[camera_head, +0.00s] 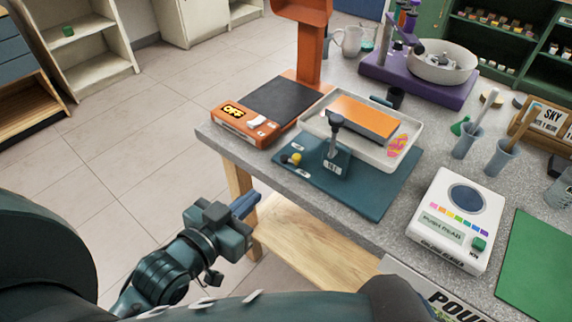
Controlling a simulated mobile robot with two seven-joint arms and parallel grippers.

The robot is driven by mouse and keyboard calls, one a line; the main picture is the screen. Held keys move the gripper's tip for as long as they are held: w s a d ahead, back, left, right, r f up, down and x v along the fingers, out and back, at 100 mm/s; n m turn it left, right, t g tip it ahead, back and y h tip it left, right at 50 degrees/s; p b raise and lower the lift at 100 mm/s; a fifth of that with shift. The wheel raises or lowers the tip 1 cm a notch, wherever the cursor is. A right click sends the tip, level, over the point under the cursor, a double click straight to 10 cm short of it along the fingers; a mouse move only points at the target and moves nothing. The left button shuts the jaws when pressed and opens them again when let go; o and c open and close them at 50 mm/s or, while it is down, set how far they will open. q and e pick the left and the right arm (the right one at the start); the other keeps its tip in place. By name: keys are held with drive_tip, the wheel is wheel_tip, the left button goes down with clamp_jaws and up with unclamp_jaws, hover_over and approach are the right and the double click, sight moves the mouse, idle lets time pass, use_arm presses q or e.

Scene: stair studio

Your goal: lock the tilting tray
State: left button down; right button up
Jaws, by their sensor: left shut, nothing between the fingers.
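The tilting tray (392,161) is a pale, shallow tray over a teal base plate (378,203) on the grey speckled table. An orange-topped block (362,116) lies in it, with small pink and yellow pieces (398,145) near its right end. A dark-knobbed lever (334,130) stands at the tray's front, above a teal block with a white label. A small yellow knob (295,158) sits on the plate's left part. My left gripper (248,204) is shut and empty, in front of the table's left edge and apart from the tray. My right gripper is out of view.
An orange device with an OFF label (233,112) stands left of the tray. A white push-read device (459,215) and a green mat (540,262) lie to the right. Open floor lies left.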

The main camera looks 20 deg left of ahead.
sight(295, 160)
use_arm(q)
drive_tip(key=x, duration=1.3)
drive_tip(key=shift+w, duration=0.2)
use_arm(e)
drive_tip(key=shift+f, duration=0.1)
use_arm(q)
drive_tip(key=shift+w+d+f, duration=0.1)
drive_tip(key=shift+w, duration=0.05)
